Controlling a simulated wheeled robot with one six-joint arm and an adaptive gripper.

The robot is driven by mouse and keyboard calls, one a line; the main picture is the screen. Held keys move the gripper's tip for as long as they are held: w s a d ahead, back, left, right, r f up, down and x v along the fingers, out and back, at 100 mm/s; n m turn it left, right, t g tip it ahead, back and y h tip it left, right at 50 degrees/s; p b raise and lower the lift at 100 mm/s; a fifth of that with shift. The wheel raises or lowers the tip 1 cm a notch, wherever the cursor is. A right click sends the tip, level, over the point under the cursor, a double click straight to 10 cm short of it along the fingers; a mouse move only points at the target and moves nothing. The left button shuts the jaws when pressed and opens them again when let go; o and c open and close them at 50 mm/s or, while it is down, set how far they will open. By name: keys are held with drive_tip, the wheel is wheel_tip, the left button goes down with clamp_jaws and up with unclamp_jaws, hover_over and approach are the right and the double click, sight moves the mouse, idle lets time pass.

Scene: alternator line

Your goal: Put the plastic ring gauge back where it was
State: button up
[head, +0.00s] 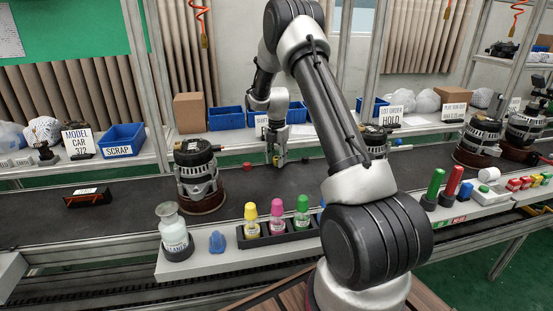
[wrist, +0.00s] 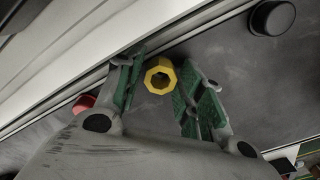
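A yellow faceted plastic ring (wrist: 160,76), its dark hole facing the camera, is between the fingertips in the wrist view; it fits the ring gauge. My gripper (head: 276,158) points down over the dark conveyor, behind the arm. Its green-padded fingers (wrist: 160,80) are apart on either side of the ring. A narrow gap seems to show on the left, while the right pad overlaps or nearly meets the ring.
An alternator (head: 197,172) stands left of my gripper. A front shelf holds a glass bottle (head: 173,232) and colourful small bottles (head: 277,218).

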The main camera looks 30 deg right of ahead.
drive_tip(key=shift+r, duration=0.1)
wheel_tip(320, 180, up, 12)
drive_tip(key=s+a+r+m+t, duration=0.1)
drive_tip(key=s+a+r+m, duration=0.1)
drive_tip(key=s+r+m, duration=0.35)
drive_tip(key=s+a+r+m, duration=0.2)
drive_tip(key=s+a+r, duration=0.1)
drive_tip(key=s+r, duration=0.4)
drive_tip(key=s+a+r+m+t, duration=0.1)
drive_tip(key=s+r+m, duration=0.25)
drive_tip(key=s, duration=0.25)
drive_tip(key=s+a+r+m+t, duration=0.1)
drive_tip(key=s+a+r+m, duration=0.2)
drive_tip(key=s, duration=0.4)
drive_tip(key=s+f+m+t, duration=0.1)
drive_tip(key=s+f+m, duration=0.1)
drive_tip(key=s+m, duration=0.7)
drive_tip(key=s, duration=0.6)
drive_tip(key=shift+a+f+m, duration=0.35)
drive_tip(key=shift+f+m, duration=0.05)
